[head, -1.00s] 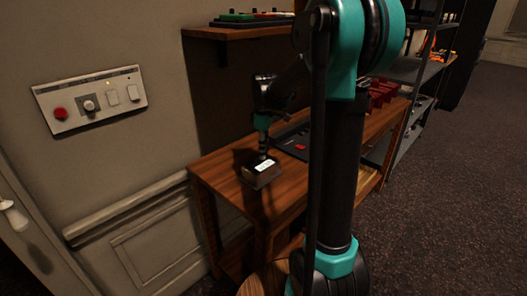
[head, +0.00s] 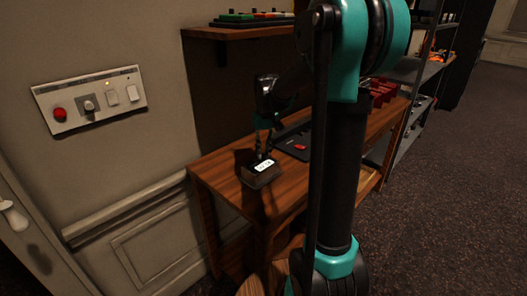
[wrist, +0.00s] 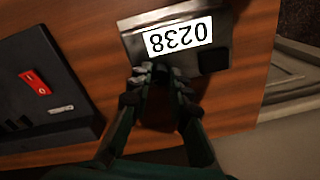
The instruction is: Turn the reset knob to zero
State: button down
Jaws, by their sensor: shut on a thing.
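A small dark counter box stands on the wooden desk, its rim showing in the wrist view (wrist: 135,42). Its white display (wrist: 179,38) reads 0238, upside down in the wrist view. The display also shows in the head view (head: 264,166), too small to read surely. A dark square patch (wrist: 214,60) lies beside the display.
A black panel with a red switch (wrist: 35,83) lies on the desk (wrist: 235,90) beside my gripper. Red bins (head: 382,92) stand farther back. A wall panel (head: 70,122) is at the left, and a shelf (head: 240,30) hangs above the desk.

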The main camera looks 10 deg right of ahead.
jog(key=m, duration=0.6)
dwell(0.6)
jog(key=c, duration=1.4)
grip_release()
jog(key=r, duration=1.2)
jog(key=shift+s+d, duration=0.1)
jog(key=shift+d, duration=0.2)
